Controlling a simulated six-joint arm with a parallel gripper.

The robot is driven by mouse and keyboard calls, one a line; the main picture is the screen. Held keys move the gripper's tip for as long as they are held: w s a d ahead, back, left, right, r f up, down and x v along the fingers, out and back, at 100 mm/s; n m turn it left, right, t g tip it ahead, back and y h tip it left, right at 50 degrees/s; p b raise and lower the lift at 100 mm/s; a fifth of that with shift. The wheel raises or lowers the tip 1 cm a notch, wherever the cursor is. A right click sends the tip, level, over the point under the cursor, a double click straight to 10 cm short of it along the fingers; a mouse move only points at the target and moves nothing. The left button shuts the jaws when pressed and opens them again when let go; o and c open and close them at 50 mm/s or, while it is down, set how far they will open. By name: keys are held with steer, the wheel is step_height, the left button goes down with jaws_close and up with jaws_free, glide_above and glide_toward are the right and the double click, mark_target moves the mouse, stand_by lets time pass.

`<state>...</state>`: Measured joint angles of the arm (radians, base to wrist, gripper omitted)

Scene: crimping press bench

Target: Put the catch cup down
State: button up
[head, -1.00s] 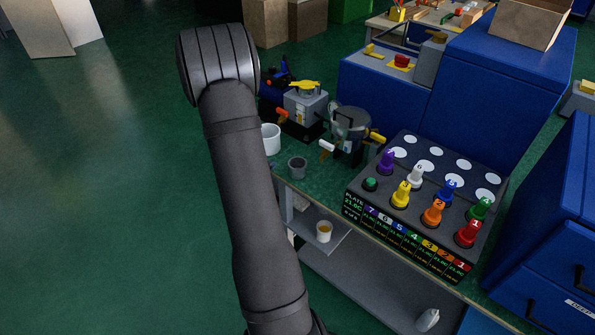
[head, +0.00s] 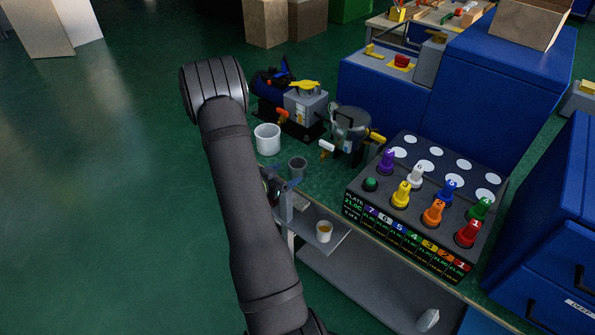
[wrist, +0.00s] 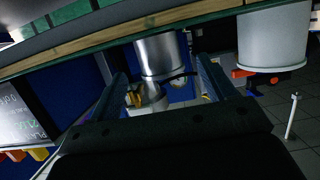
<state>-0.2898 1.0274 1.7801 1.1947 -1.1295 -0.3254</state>
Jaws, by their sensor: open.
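A small grey cup (head: 297,167), which I take to be the catch cup, stands upright on the green bench near its front edge. In the wrist view the same grey metallic cup (wrist: 160,57) shows upside down, ahead of and between my fingers. My gripper (wrist: 165,78) is open, with a finger to each side of the cup and a gap around it. In the head view my gripper (head: 284,187) shows just in front of the cup, partly hidden by my arm.
A larger white cup (head: 267,139) stands left of the grey one. A glass-lidded pot (head: 350,128) and a blue pump (head: 272,88) stand behind. A numbered peg block (head: 425,190) is right. A small cup with amber contents (head: 324,231) sits on the low shelf (head: 335,242).

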mark_target(303, 164)
steer(key=x, duration=0.8)
steer(key=shift+w+d+r, duration=0.15)
steer(key=shift+d, duration=0.1)
steer(key=c, duration=1.2)
steer(key=shift+r, duration=0.15)
